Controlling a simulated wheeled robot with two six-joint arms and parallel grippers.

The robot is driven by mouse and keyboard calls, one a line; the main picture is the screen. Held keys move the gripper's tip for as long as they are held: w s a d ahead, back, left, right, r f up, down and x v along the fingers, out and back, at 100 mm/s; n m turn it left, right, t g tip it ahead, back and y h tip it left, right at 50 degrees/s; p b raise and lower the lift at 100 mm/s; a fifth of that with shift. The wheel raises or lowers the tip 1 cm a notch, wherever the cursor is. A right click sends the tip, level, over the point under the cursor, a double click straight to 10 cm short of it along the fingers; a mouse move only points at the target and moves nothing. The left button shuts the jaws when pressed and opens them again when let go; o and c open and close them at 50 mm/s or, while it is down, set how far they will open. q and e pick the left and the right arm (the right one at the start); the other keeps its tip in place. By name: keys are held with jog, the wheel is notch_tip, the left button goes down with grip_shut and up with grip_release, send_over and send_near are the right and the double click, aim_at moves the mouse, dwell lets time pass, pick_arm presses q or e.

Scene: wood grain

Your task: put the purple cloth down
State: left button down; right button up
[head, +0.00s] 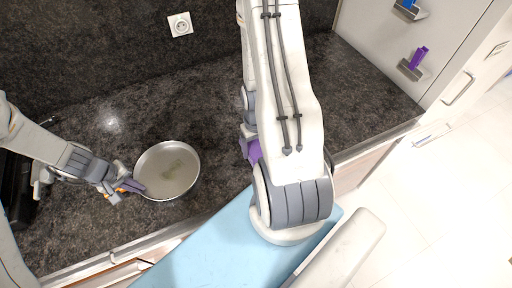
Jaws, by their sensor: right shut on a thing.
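A patch of purple (254,151) shows beside my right forearm, low over the dark counter; I take it to be the purple cloth. My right gripper (249,143) is shut on it, and my own arm hides most of the gripper and cloth. My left gripper (130,187) is at the lower left rim of a round metal pan (182,157), with purple and orange parts at its tip. Whether its jaws are open is too small to tell.
The dark speckled counter (220,112) is bare between the pan and my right arm. A light blue surface (190,262) lies in front. A white wall at right has small holders with a purple item (418,57) and a blue item (408,4).

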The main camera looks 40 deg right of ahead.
jog(key=shift+f, duration=0.1)
jog(key=o, duration=1.5)
notch_tip(320, 180, up, 12)
jog(key=shift+r, duration=0.15)
